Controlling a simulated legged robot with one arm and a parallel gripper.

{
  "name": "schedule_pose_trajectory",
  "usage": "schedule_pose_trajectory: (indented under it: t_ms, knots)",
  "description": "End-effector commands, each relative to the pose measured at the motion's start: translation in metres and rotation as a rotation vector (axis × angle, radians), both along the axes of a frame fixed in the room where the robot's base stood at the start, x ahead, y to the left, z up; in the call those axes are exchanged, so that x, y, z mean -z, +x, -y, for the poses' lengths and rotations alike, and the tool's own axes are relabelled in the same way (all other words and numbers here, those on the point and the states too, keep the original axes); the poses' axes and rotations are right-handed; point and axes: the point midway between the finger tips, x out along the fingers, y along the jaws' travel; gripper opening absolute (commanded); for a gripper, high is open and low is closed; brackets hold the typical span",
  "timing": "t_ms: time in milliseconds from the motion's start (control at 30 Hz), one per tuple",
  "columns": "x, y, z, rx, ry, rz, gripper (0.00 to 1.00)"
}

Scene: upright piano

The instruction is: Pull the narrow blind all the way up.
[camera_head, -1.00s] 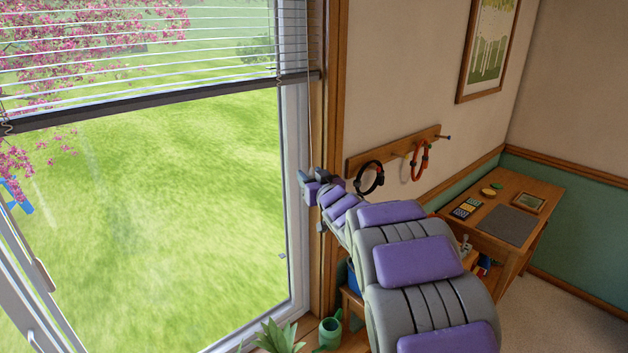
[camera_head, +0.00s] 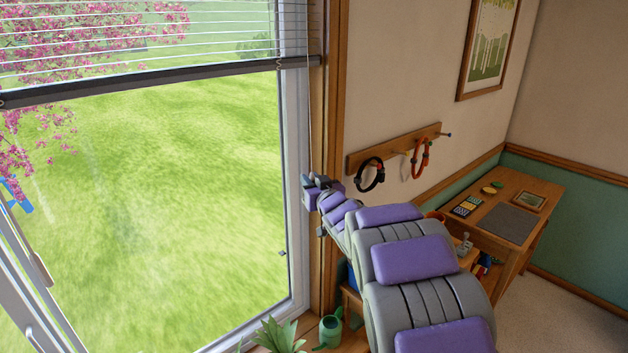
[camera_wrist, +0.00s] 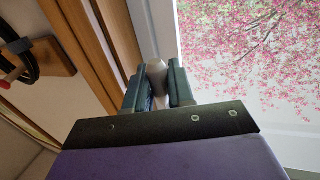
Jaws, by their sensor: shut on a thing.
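The blind (camera_head: 140,81) hangs across the top of the window in the head view, with thin pale slats above a dark bottom rail. Its rail stands well above the sill, and clear glass shows below it. A thin cord (camera_head: 309,120) hangs down beside the wooden window trim, at the blind's right end. My gripper (camera_head: 316,187) is by the trim, below the rail. In the wrist view, my gripper (camera_wrist: 158,88) is shut on a rounded grey cord pull (camera_wrist: 157,72) between its two dark fingers. The cord above the pull is hard to make out there.
A wooden peg rail (camera_head: 395,148) with a black ring (camera_head: 370,175) and a red ring (camera_head: 421,157) is on the wall right of my gripper. A green watering can (camera_head: 330,330) and a plant (camera_head: 277,337) stand below. A wooden desk (camera_head: 535,185) is at the right.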

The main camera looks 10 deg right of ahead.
Motion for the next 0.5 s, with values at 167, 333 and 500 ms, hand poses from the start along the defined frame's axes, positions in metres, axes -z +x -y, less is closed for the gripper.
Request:
schedule_pose_trajectory:
  t_ms: [167, 333, 500]
  knots:
    - [0.032, 0.0, 0.0, 0.0, 0.001, -0.005, 0.0]
    - [0.055, 0.0, 0.001, 0.001, 0.001, -0.006, 0.0]
    - [0.066, 0.0, 0.0, 0.001, -0.001, -0.005, 0.0]
